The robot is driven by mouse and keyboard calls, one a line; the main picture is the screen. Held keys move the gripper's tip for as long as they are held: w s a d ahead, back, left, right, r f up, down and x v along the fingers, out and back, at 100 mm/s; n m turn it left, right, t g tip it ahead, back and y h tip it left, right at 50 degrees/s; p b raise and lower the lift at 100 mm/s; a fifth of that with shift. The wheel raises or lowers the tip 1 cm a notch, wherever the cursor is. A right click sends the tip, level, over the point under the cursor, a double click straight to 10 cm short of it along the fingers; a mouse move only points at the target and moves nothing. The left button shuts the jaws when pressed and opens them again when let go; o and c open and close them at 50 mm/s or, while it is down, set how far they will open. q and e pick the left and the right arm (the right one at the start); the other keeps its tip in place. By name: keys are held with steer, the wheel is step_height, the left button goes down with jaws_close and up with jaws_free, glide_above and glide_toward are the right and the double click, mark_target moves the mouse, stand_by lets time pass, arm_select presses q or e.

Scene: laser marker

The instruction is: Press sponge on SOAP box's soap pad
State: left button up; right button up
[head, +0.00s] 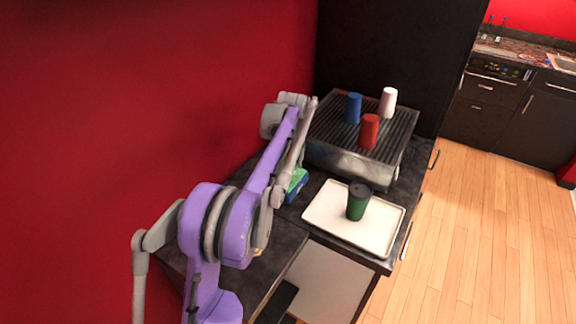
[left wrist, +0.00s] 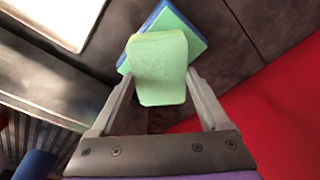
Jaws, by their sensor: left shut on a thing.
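My left gripper (left wrist: 160,78) is shut on a light green sponge (left wrist: 160,68), its fingers on either side of it. Beyond the sponge in the left wrist view is the SOAP box, with a blue rim (left wrist: 150,14) and a green soap pad (left wrist: 189,38). The sponge overlaps the pad in this view; I cannot tell whether they touch. In the head view the blue box (head: 296,190) sits on the dark counter, partly hidden by my purple and grey arm. Green shows above it there, pad or sponge unclear. My right gripper is not in view.
A cream tray (head: 375,236) with a dark green cup (head: 358,201) lies right of the box. Behind is a ribbed metal rack (head: 345,160) carrying blue (head: 353,108), red (head: 369,131) and white (head: 388,102) cups. A red wall (head: 130,80) bounds the left.

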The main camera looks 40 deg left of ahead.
mark_target(287, 165)
arm_select(q)
steer(key=shift+r+p, duration=0.8)
steer(key=shift+r, duration=1.3)
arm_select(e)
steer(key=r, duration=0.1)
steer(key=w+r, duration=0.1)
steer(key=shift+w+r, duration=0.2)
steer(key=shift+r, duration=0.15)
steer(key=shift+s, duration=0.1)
arm_select(q)
steer(key=shift+s+f, duration=0.1)
steer(key=shift+f, duration=0.05)
